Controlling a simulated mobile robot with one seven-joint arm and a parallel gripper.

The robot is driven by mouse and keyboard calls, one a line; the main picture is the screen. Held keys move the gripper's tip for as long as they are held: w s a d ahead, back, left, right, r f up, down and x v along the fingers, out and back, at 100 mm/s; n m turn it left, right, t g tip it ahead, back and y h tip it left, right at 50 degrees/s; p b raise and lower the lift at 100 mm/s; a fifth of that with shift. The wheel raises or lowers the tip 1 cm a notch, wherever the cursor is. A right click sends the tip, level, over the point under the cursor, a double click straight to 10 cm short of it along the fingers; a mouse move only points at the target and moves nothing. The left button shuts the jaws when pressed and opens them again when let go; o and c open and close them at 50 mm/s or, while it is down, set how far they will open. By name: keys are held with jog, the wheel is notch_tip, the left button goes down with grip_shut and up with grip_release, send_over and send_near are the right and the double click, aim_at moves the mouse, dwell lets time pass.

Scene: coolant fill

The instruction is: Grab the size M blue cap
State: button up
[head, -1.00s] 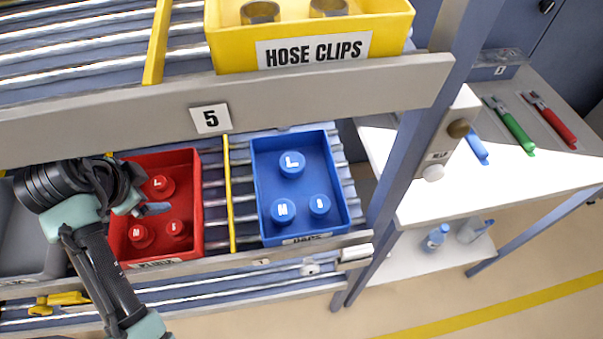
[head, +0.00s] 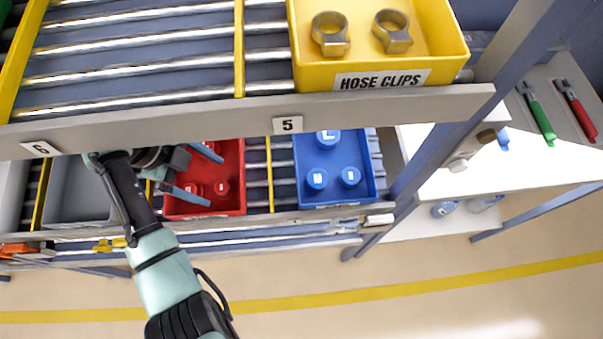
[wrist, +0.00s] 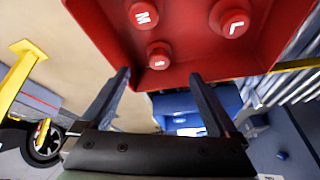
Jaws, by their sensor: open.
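The size M blue cap (head: 316,178) sits at the front left inside the blue bin (head: 374,190) in the head view. The blue L cap (head: 328,139) is behind it, partly cut off by the shelf rail, and a smaller blue cap (head: 350,176) is to its right. My gripper (head: 200,173) is open and empty over the red bin, left of the blue bin and apart from the caps.
The red bin (head: 228,206) holds red plugs and sits left of the blue bin, past a yellow divider (head: 270,175). The upper shelf rail (head: 220,118) runs above my gripper. A post (head: 435,130) stands right of the blue bin.

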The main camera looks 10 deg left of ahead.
send_over(316, 179)
jog(key=a, duration=0.2)
jog(key=shift+s+a, duration=0.2)
jog(key=shift+p+x, duration=0.3)
jog(key=shift+x, duration=2.25)
jog(key=c, duration=1.4)
